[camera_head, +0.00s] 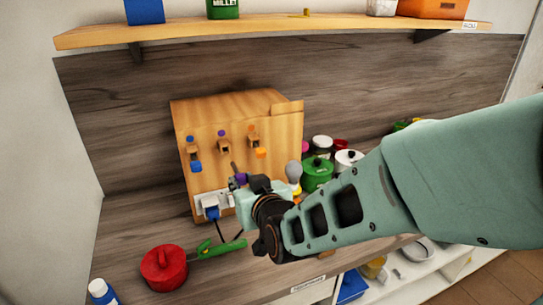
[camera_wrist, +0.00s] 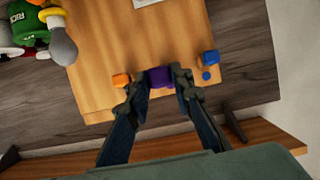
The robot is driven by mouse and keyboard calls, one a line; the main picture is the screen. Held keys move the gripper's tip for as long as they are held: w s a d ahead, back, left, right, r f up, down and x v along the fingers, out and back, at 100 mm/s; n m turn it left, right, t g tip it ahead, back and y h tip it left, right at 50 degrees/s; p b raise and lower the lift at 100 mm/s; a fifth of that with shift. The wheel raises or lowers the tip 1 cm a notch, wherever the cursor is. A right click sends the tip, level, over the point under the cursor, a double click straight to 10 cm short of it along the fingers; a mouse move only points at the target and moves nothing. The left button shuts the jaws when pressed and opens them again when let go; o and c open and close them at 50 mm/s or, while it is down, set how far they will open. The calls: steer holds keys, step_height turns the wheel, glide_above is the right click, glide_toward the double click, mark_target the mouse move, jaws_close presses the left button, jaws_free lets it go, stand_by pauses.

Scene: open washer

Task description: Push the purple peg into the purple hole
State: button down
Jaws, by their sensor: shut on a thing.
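A wooden board (camera_head: 210,178) stands on the counter against the dark wood wall, with blue, purple and orange marks over small wooden fittings. My gripper (camera_head: 243,183) is in front of the board's lower right part. In the wrist view my gripper (camera_wrist: 161,84) is shut on the purple peg (camera_wrist: 161,77), with a finger on each side. The purple peg (camera_head: 240,178) shows only slightly in the head view. The purple mark (camera_head: 222,133) is at the board's upper middle, above the middle fitting. I cannot make out the purple hole itself.
A blue peg (camera_head: 196,166) and an orange peg (camera_head: 261,153) are on the board either side. A white socket piece (camera_head: 211,206) is low on the board. A red pot (camera_head: 164,267) stands front left, a green pot (camera_head: 316,173) right. A shelf (camera_head: 270,27) runs above.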

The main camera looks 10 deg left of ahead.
mark_target(233, 164)
steer(key=b+x, duration=0.3)
steer(key=shift+w+a+r, duration=0.25)
steer(key=shift+w, duration=0.1)
steer(key=shift+w+a+r+b, duration=0.25)
steer(key=shift+w+a+b, duration=0.3)
steer(key=shift+w, duration=0.3)
steer(key=shift+b, duration=0.65)
steer(key=shift+w+a+b, duration=0.3)
steer(key=shift+w+b, duration=0.25)
steer(key=shift+b, duration=0.1)
steer(key=shift+w+a+b, duration=0.3)
steer(key=shift+w+b, duration=0.25)
steer(key=shift+b, duration=0.05)
stand_by(0.4)
steer(key=shift+w+a+b, duration=0.35)
steer(key=shift+w+a, duration=0.25)
steer(key=shift+w, duration=0.35)
steer(key=c, duration=1.6)
jaws_free()
